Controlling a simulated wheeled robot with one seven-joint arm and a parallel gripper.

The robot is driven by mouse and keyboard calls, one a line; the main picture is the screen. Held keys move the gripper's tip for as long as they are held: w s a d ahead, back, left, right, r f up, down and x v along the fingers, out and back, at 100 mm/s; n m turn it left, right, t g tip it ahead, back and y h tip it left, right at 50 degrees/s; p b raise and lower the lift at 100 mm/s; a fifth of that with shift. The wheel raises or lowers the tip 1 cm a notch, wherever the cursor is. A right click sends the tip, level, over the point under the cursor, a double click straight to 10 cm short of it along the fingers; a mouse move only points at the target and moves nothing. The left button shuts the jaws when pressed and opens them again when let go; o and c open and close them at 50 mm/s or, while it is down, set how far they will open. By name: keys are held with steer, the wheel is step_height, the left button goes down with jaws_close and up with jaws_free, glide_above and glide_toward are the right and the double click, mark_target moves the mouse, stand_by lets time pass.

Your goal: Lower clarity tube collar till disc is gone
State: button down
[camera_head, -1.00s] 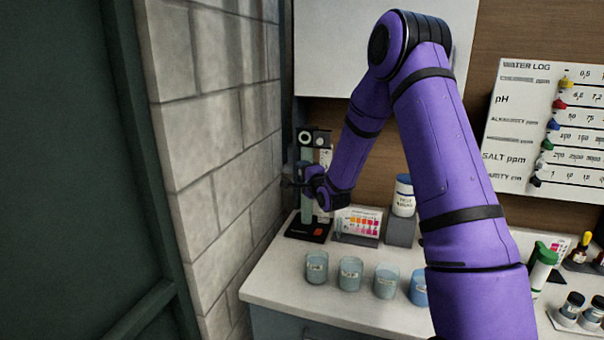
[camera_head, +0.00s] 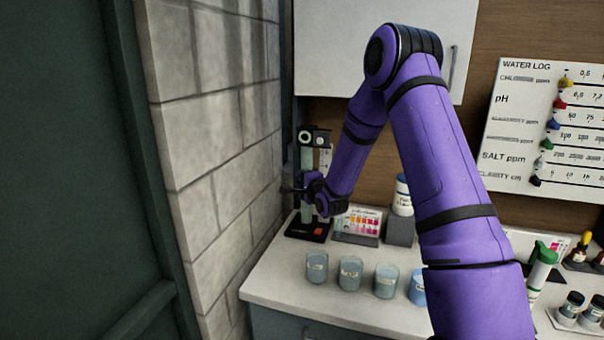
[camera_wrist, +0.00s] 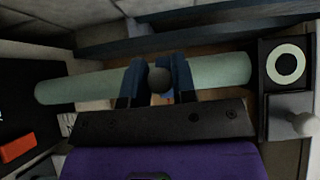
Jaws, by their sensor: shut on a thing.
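The clarity tube (camera_head: 307,160), pale green and upright, stands on a black base (camera_head: 306,230) with an orange-red patch, in the corner by the block wall. It also crosses the wrist view (camera_wrist: 80,87) lengthwise. A black head piece with a white ring (camera_head: 305,137) sits at its top; the ring shows at the right of the wrist view (camera_wrist: 286,63). My gripper (camera_wrist: 158,80) is shut on a dark rounded knob of the collar (camera_wrist: 159,80), in front of the tube. In the head view my gripper (camera_head: 290,189) is at the tube's lower half. I cannot make out the disc inside.
Several small cups (camera_head: 350,272) stand on the white counter (camera_head: 290,285) in front. A colour chart (camera_head: 358,222) and a white bottle (camera_head: 403,195) are right of the tube. The block wall (camera_head: 210,150) is close on the left. A water log board (camera_head: 545,125) hangs at right.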

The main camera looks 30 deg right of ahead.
step_height(320, 180, down, 2)
steer(key=shift+f, duration=0.2)
steer(key=c, duration=0.9)
jaws_free()
steer(key=shift+c, duration=0.2)
steer(key=s, duration=1)
steer(key=shift+s, duration=0.4)
